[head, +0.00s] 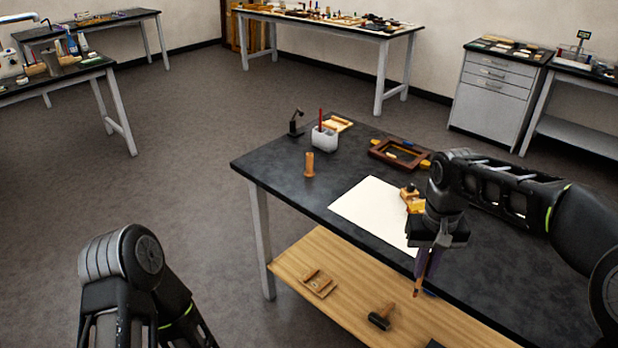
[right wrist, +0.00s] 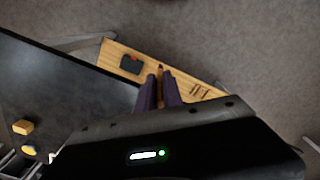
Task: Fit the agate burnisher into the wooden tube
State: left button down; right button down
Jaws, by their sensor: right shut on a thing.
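The agate burnisher (head: 419,286) is a thin brown stick held in my right gripper (head: 427,262), its tip pointing down. It hangs at the table's front edge, and the lower shelf shows behind its tip. In the right wrist view the burnisher (right wrist: 160,73) sticks out between the two purple fingers (right wrist: 159,92); its upper part is hidden by the gripper. The wooden tube (head: 309,165) stands upright on the dark table, to the left of the white sheet, well apart from the burnisher. My left arm shows at the lower left, but its gripper is out of frame.
On the dark table (head: 270,160) are a white sheet (head: 372,205), a pale holder (head: 324,138), a wooden frame (head: 398,153) and a small wooden block (head: 409,192). The lower shelf (head: 340,290) bears a mallet (head: 381,316). Table space around the tube is clear.

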aim_at(310, 172)
jog(key=z, duration=1.05)
jog(key=j+z, duration=0.2)
jog(key=i+j, duration=0.15)
jog(key=j, duration=0.45)
jog(key=i+j, duration=0.15)
jog(key=j, duration=0.5)
jog(key=i+j, duration=0.15)
jog(key=j, duration=0.45)
jog(key=i+j, duration=0.2)
jog(key=j, duration=0.45)
jog(key=i+j, duration=0.15)
jog(key=j, duration=0.45)
jog(key=i+j, duration=0.15)
jog(key=j, duration=0.5)
jog(key=i+j, duration=0.15)
jog(key=j, duration=0.45)
jog(key=i+j, duration=0.15)
jog(key=j, duration=0.5)
